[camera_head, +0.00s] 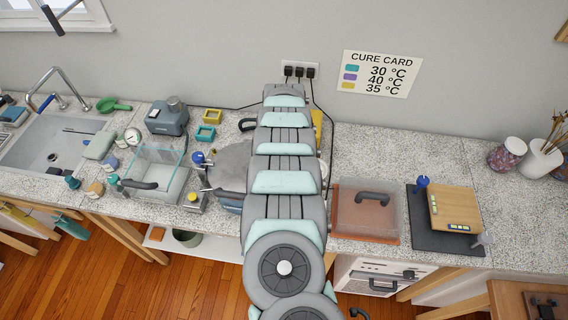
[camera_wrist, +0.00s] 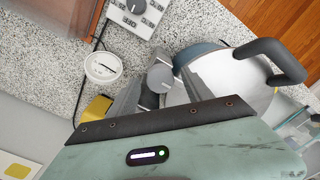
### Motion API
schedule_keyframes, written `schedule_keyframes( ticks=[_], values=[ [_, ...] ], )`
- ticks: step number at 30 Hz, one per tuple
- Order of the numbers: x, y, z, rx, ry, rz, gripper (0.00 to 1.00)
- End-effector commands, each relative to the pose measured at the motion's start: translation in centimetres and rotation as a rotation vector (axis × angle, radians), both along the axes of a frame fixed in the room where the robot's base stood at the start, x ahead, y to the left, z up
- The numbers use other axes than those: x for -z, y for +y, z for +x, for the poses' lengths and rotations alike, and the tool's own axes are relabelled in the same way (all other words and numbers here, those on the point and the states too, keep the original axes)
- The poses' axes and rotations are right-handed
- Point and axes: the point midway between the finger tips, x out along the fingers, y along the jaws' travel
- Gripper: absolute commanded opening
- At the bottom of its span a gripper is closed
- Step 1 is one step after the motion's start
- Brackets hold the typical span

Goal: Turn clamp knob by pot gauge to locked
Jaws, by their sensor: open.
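In the wrist view the pressure pot's silver lid (camera_wrist: 235,78) has a dark curved handle. A round white-faced gauge (camera_wrist: 103,66) shows left of the pot. A grey knob-like part (camera_wrist: 160,76), which looks like the clamp knob, is at the pot's rim near the gauge. My gripper (camera_wrist: 160,88) is open, with its grey fingers on either side of this part; I cannot tell whether they touch it. The knob's locked or unlocked setting is not readable. In the head view my arm hides most of the pot (camera_head: 229,168), the knob and my gripper.
A translucent orange-bottomed box (camera_head: 342,226) stands right of the pot. A clear chamber (camera_head: 142,170) and a blue-grey pump (camera_head: 168,117) stand left. A white control box (camera_wrist: 137,14) and a yellow item (camera_wrist: 97,108) are near the gauge.

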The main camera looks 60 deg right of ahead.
Motion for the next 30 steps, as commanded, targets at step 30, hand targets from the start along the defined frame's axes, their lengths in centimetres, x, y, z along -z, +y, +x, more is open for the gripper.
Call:
schedule_keyframes(
  ticks=[30],
  values=[
    [-10.6, 0.0, 0.0, 0.000, 0.000, 0.001, 0.59]
  ],
)
